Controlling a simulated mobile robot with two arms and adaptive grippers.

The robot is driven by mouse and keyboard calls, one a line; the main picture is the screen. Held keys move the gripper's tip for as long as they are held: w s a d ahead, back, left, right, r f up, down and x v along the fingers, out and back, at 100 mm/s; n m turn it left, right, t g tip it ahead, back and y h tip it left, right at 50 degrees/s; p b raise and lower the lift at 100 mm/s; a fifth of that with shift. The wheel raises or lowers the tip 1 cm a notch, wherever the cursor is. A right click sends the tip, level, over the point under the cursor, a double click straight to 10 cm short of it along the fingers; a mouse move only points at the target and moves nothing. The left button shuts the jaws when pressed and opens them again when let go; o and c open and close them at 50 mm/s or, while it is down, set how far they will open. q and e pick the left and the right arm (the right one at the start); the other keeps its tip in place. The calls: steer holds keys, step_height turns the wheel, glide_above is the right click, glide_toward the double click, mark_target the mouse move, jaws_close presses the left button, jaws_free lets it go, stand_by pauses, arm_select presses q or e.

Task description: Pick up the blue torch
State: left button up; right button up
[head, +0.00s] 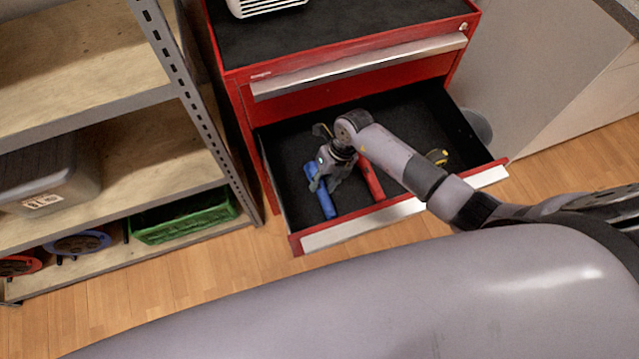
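The blue torch (325,200) lies in the open drawer of the red tool cabinet, near the drawer's front left. My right gripper (324,184) reaches down into the drawer over the torch's upper part, with its fingers at the torch. The gripper hides some of the torch's middle. The fingers are small and dark here, so I cannot tell whether they are open or shut on it. My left gripper is not in view.
A red-handled tool (370,178) lies just right of the torch, partly behind my arm. Shelves (150,165) with a green crate (185,219) stand left. The drawer's front edge (365,223) is raised.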

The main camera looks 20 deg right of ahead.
steer(key=shift+a+f, duration=0.1)
steer(key=shift+f, duration=0.3)
steer(key=shift+c, duration=0.3)
jaws_close()
